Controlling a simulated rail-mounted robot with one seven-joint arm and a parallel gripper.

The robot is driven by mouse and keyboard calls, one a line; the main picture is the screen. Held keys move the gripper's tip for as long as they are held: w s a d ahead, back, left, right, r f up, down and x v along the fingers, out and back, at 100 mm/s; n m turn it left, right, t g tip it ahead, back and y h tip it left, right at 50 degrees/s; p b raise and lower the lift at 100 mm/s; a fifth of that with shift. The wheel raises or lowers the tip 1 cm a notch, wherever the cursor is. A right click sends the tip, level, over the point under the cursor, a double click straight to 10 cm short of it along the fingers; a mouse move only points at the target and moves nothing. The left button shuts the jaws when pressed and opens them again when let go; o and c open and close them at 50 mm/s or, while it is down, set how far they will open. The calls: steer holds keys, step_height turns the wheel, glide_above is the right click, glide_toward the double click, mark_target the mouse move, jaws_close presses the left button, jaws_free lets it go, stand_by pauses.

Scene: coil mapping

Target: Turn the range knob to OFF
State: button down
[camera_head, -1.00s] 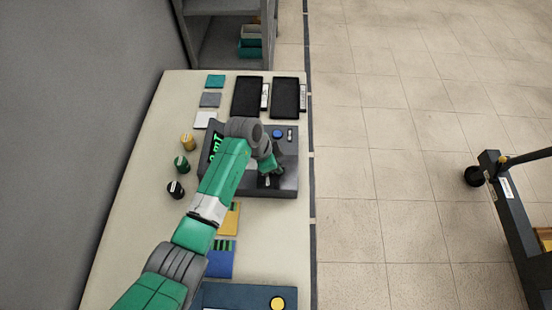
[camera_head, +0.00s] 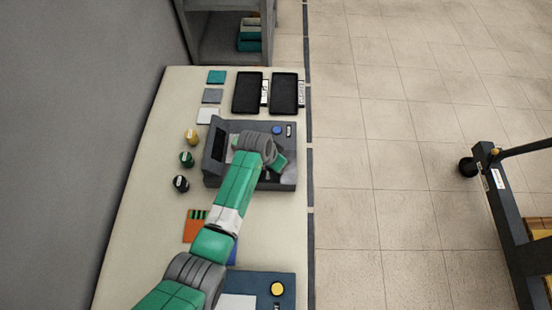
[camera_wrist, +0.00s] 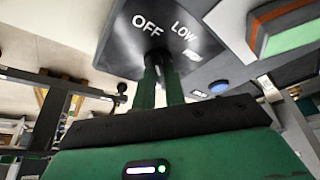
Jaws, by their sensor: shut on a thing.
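The grey meter box (camera_head: 288,150) stands on the bench. Its angled display (camera_head: 216,144) is dark in the head view. In the wrist view, my gripper (camera_wrist: 160,74) has its two green fingers close together on the dark range knob (camera_wrist: 156,58). The fingers hide most of the knob, and I cannot tell where its pointer aims. The OFF label (camera_wrist: 147,25) is printed just beyond the knob, with the LOW label (camera_wrist: 184,30) to its right. In the head view, my wrist covers the knob and fingertips.
A blue button (camera_head: 277,130) is on the meter's face. Yellow, green and black jars (camera_head: 181,183) stand left of it. Two black trays (camera_head: 247,92) lie behind. An orange card (camera_head: 195,226) lies in front, beside my arm. A cart (camera_head: 505,205) stands to the right.

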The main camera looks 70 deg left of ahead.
stand_by(0.4)
steer(key=c, duration=1.5)
jaws_free()
steer(key=shift+o, duration=0.2)
steer(key=p+v, duration=0.1)
steer(key=v, duration=0.7)
steer(key=shift+p, duration=0.3)
